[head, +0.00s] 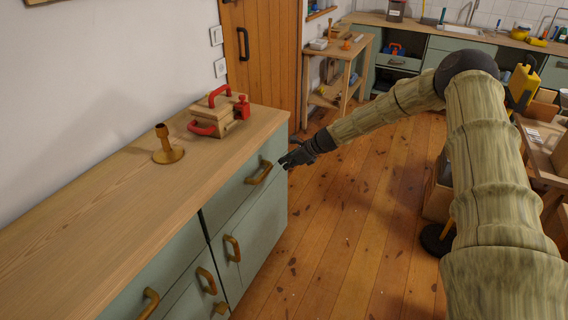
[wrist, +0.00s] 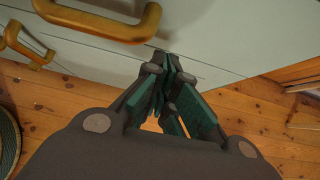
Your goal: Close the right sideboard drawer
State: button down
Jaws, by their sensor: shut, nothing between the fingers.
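The right sideboard drawer (head: 232,190) is the upper green front at the right end of the sideboard, with a brass-coloured handle (head: 260,172). It looks flush or nearly flush; I cannot tell whether a small gap remains. My gripper (head: 285,163) is shut and empty, in front of the drawer near its right end. In the wrist view the fingertips (wrist: 167,62) point at the pale drawer front (wrist: 220,30), just below and right of the handle (wrist: 105,22), close to its lower seam. Whether they touch it is unclear.
The sideboard top (head: 100,218) holds a brass candlestick-like object (head: 167,148) and a wooden box with red handles (head: 216,112). A door (head: 262,60) and a small wooden table (head: 340,62) stand behind. The wooden floor (head: 345,215) right of the sideboard is mostly clear.

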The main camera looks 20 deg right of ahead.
jog(key=v, duration=0.9)
jog(key=shift+d+f, duration=0.3)
jog(key=shift+s, duration=0.1)
jog(key=s+a+f+n+g+h, duration=0.2)
jog(key=s+a+f+n, duration=0.5)
jog(key=s+f, duration=0.45)
jog(key=s+a+f+n+g+h, duration=0.25)
jog(key=s+a+f+n, duration=0.25)
jog(key=s+a+f, duration=0.45)
jog(key=s+a+f+n+g, duration=0.1)
jog(key=s+n, duration=0.6)
jog(key=s, duration=1)
jog(key=s+a+f+n+g+h+p, duration=0.1)
jog(key=s+n, duration=0.7)
jog(key=s, duration=0.9)
jog(key=shift+a+f, duration=0.6)
jog(key=shift+a, duration=0.45)
